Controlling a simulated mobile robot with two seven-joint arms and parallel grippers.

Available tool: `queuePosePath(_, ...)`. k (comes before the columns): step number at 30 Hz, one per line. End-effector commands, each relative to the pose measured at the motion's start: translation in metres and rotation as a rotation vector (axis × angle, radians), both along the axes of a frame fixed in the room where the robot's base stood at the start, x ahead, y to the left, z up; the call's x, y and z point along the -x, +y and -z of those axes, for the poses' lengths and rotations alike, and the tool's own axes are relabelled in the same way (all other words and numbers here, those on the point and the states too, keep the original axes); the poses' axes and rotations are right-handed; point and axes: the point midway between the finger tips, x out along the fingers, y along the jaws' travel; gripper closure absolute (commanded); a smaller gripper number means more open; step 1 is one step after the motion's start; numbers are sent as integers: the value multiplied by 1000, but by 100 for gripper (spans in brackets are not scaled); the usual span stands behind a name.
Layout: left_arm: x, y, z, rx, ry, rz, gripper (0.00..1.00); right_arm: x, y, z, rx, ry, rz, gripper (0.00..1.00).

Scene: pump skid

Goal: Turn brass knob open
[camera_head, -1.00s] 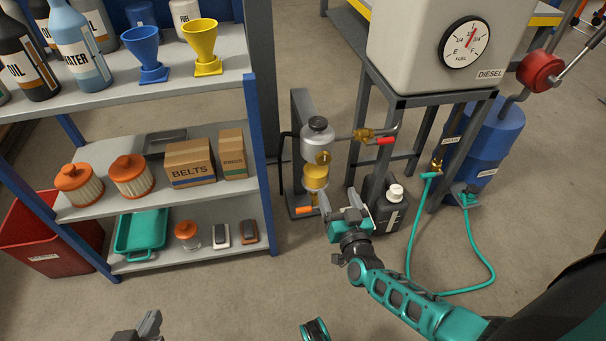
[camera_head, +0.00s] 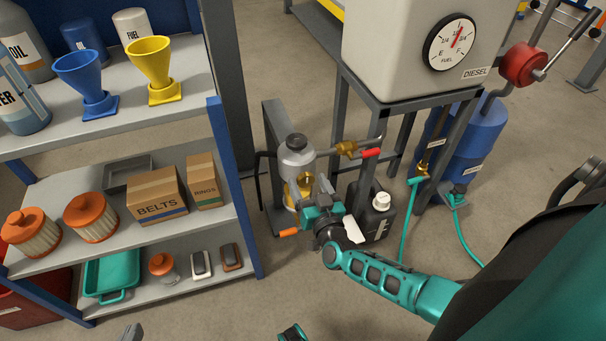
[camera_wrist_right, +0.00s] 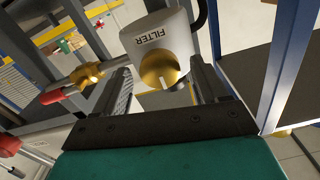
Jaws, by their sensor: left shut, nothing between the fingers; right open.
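The grey filter housing (camera_head: 296,152) stands upright on a stand right of the shelf; in the right wrist view it carries the label FILTER (camera_wrist_right: 155,35). The round brass knob (camera_wrist_right: 160,70) sits on its front and shows between my right gripper's two fingers. My right gripper (camera_head: 308,190) is open at the filter, its fingers on either side of the knob with visible gaps in the wrist view. In the head view the gripper partly covers the filter's brass-coloured lower part. Only the tip of my left gripper (camera_head: 132,332) shows at the bottom edge, shut and empty.
A brass valve with a red handle (camera_head: 370,153) sits on the pipe right of the filter. An orange handle (camera_head: 289,232) is low on the filter. A black jug (camera_head: 376,222) stands close right. The shelf's blue post (camera_head: 235,190) is on the left.

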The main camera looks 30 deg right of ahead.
Motion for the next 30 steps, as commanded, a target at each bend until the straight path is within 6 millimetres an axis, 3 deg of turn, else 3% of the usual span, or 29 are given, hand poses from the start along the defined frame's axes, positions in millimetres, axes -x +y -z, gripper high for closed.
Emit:
queuePosePath(14, 0, 0, -1, 1, -3, 1, 100, -1, 0, 0, 0, 0, 1, 28)
queuePosePath(30, -1, 0, -1, -1, -6, 1, 100, 0, -1, 0, 0, 0, 2, 80)
